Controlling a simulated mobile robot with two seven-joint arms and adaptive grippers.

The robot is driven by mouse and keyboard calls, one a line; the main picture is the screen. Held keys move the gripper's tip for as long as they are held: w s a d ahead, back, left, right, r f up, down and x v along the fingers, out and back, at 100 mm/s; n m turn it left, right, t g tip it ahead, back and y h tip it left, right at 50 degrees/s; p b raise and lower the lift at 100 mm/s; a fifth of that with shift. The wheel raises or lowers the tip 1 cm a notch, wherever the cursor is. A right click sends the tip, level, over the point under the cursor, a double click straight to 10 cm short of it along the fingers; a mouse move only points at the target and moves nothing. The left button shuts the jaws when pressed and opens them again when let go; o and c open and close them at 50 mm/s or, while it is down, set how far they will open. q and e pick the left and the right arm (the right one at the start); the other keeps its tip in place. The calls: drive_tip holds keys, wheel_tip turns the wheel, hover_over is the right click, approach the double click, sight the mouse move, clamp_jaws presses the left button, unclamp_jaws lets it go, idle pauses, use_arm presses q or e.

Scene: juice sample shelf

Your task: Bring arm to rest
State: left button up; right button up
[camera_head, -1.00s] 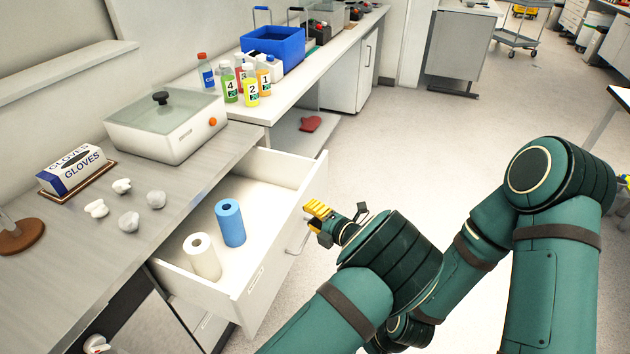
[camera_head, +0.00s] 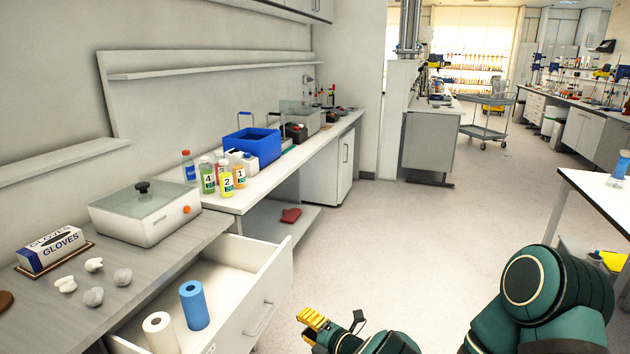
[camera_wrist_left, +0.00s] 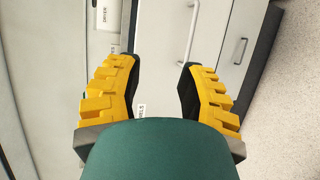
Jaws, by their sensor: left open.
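My left gripper (camera_head: 330,325) is at the bottom of the head view, right of the open drawer (camera_head: 240,312) and apart from its handle. In the left wrist view, its two yellow fingers (camera_wrist_left: 154,88) are spread with nothing between them. Beyond them are the white cabinet fronts and a handle (camera_wrist_left: 190,35). A teal arm of mine (camera_head: 545,300) shows at the lower right of the head view. I cannot make out the right gripper.
The open drawer holds a blue roll (camera_head: 194,305) and a white roll (camera_head: 160,332). Numbered bottles (camera_head: 226,183), a blue crate (camera_head: 252,146) and a glove box (camera_head: 52,250) stand on the counters. The floor (camera_head: 400,235) ahead is clear. A white table (camera_head: 605,195) stands at right.

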use_arm(q)
drive_tip(key=s+a+f+n+g+h, duration=0.3)
drive_tip(key=s+a+f+n+g, duration=0.6)
drive_tip(key=f, duration=0.4)
drive_tip(key=s+f+n+g+h, duration=0.2)
drive_tip(key=s+f+n+h, duration=0.1)
drive_tip(key=s+n, duration=0.35)
drive_tip(key=s+f+n+g+h, duration=0.2)
drive_tip(key=s+f+n+h, duration=0.15)
drive_tip(key=s+n, duration=0.3)
drive_tip(key=s+r+n+t+h, duration=0.1)
drive_tip(key=s+r+n+h, duration=0.2)
drive_tip(key=n, duration=0.8)
drive_tip(key=s+r+n+t+h, duration=0.2)
drive_tip(key=s+r+n+h, duration=0.1)
drive_tip(key=n, duration=0.9)
drive_tip(key=shift+d+n+t, duration=0.3)
drive_tip(key=shift+d, duration=0.15)
drive_tip(key=shift+s+a+r, duration=0.1)
